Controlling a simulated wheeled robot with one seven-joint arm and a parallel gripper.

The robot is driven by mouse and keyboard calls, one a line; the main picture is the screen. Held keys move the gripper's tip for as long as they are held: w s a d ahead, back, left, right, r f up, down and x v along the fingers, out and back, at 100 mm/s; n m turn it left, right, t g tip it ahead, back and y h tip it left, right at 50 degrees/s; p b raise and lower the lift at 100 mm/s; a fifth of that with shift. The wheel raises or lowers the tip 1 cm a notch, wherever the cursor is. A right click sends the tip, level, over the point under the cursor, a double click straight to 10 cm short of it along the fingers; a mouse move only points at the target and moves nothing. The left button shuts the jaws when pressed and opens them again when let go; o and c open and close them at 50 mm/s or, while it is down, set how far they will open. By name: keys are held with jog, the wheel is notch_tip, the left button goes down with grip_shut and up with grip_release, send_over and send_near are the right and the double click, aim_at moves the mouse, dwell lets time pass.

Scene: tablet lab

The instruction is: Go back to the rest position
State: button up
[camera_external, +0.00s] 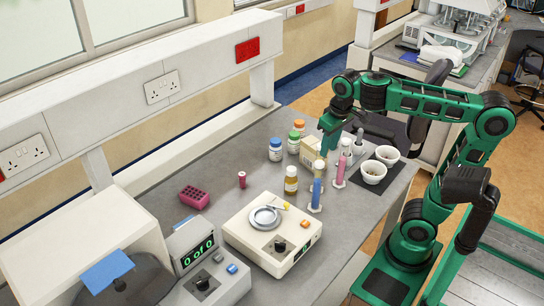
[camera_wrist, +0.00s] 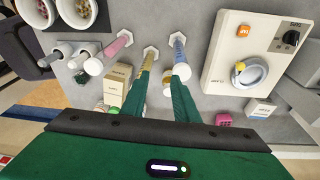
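My gripper (camera_external: 325,152) points down over the bench among the glassware. In the wrist view its two green fingers (camera_wrist: 164,78) are apart with a gap between them. A yellow cylinder (camera_wrist: 147,62) stands close by the left finger; whether they touch I cannot tell. A blue cylinder (camera_external: 316,192) stands on a white base, and in the wrist view it (camera_wrist: 180,50) is just beyond the right finger. A pink cylinder (camera_external: 340,171) stands to the right of the blue one; the wrist view shows it (camera_wrist: 115,47) left of the fingers.
White-capped bottle (camera_external: 291,182), bottles with blue (camera_external: 275,151) and green (camera_external: 294,144) caps and a carton (camera_external: 310,150) stand close by. Two bowls (camera_external: 373,171) are at the right.

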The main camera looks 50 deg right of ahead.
jog(key=s+d+f+m, duration=0.1)
jog(key=s+d+f, duration=0.1)
jog(key=d, duration=0.3)
jog(key=s+d+f+m, duration=0.1)
jog(key=s+d+f, duration=0.1)
jog(key=d, duration=0.4)
jog(key=s+d+f+m, duration=0.1)
jog(key=s+d+f, duration=0.2)
jog(key=s+f, duration=0.1)
jog(key=s+d+f+m+g, duration=0.1)
jog(key=s+d+f, duration=0.2)
jog(key=s+f, duration=0.2)
jog(key=s+d+f+m+g+y, duration=0.1)
jog(key=s+d+f, duration=0.2)
jog(key=s+f, duration=0.2)
jog(key=shift+s+d+f, duration=0.1)
jog(key=shift+s+f, duration=0.1)
jog(key=shift+f, duration=0.85)
jog(key=shift+w, duration=0.15)
jog(key=shift+w+f, duration=0.25)
jog(key=shift+w, duration=0.35)
jog(key=shift+s, duration=0.1)
